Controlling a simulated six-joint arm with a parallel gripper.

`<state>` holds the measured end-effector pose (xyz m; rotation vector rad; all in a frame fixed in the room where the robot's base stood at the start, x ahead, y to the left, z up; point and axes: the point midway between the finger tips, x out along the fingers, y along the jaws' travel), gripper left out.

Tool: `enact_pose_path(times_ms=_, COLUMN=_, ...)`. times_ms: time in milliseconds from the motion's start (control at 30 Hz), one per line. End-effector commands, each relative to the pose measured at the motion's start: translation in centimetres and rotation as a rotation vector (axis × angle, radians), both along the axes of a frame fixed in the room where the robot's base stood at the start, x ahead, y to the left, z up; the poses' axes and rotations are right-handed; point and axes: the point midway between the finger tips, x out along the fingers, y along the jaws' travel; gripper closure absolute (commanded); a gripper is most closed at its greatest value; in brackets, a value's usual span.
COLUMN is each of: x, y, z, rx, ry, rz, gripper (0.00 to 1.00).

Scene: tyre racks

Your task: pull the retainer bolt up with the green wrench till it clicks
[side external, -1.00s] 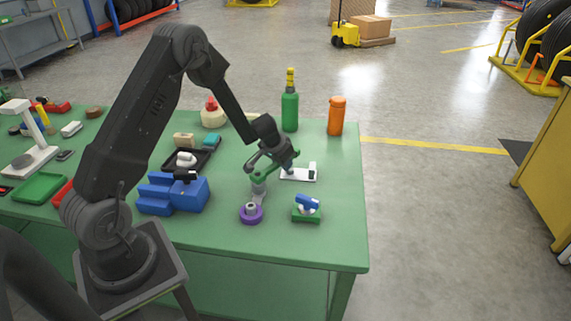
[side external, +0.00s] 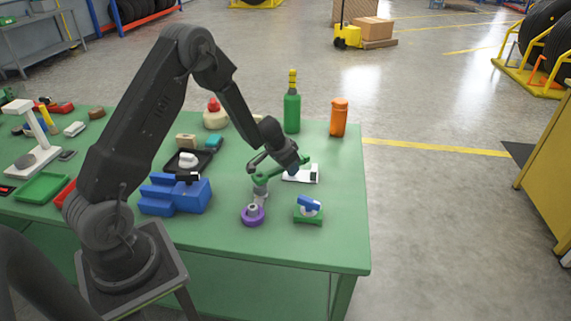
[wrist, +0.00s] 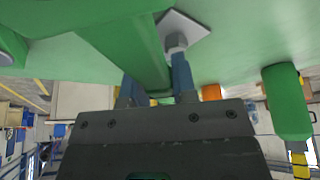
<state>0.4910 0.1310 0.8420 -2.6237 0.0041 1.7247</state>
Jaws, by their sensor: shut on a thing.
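The green wrench (side external: 268,178) is in my gripper (side external: 291,170) above the right half of the bench in the side external view. In the wrist view, the wrench (wrist: 135,40) runs as a thick green bar between the two fingers of my gripper (wrist: 157,85), which are shut on it. In the side external view, the wrench's left end is at the top of a grey upright piece (side external: 261,191), perhaps the retainer bolt. I cannot tell whether they touch. The wrench's other end sticks out right of the fingers.
A purple ring with a grey centre (side external: 252,216) stands in front. A blue block (side external: 175,196) is to the left, and a green stand with a blue part (side external: 308,212) to the right. A white plate (side external: 311,174), green bottle (side external: 291,112) and orange bottle (side external: 338,118) stand behind.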

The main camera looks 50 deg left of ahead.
Motion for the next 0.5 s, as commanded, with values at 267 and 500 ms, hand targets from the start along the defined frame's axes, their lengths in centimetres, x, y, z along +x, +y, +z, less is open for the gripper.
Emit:
enact_pose_path(times_ms=267, x=-0.6, y=-2.5, z=-0.4, rx=-0.002, ry=0.01, rz=-0.227, gripper=1.0)
enact_pose_path(times_ms=500, x=-0.4, y=-2.4, z=0.6, rx=-0.004, ry=0.005, rz=-0.224, gripper=1.0)
